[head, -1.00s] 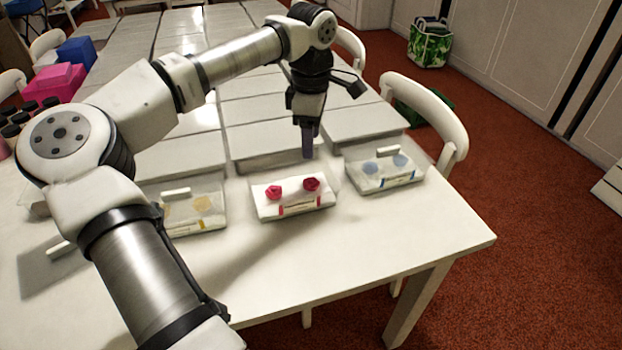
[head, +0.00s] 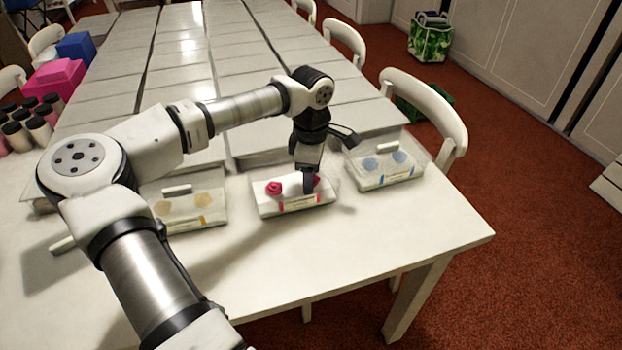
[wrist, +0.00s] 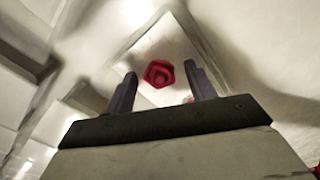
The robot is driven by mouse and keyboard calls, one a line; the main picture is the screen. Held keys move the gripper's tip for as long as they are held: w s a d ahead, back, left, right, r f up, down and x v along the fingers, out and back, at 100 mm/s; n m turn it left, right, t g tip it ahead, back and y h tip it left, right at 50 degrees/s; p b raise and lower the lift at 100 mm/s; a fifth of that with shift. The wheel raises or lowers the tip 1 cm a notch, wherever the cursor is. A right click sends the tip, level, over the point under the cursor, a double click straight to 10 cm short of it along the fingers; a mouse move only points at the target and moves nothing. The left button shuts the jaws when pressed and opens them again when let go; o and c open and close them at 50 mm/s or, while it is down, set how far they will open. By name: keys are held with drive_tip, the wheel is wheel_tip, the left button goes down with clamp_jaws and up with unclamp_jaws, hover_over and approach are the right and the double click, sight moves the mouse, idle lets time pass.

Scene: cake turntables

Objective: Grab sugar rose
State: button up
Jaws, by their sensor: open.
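Two red sugar roses are in a white tray (head: 268,210) near the front of the table. The left sugar rose (head: 273,188) shows clearly in the head view. The right sugar rose (head: 315,182) is mostly hidden behind my gripper (head: 309,188), which is low over the tray. In the wrist view, one sugar rose (wrist: 159,73) appears between and beyond the two open fingers of my gripper (wrist: 163,88). A sliver of red at the lower edge, by the right finger, may be the other rose. Nothing is held.
A clear-lidded box with blue pieces (head: 385,165) stands to the right, and one with yellowish pieces (head: 188,213) to the left, partly near my arm. Dark-lidded jars (head: 38,130) and a pink box (head: 55,80) are at far left. The front table surface (head: 350,240) is clear.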

drive_tip(key=c, duration=1)
drive_tip(key=shift+r, duration=0.1)
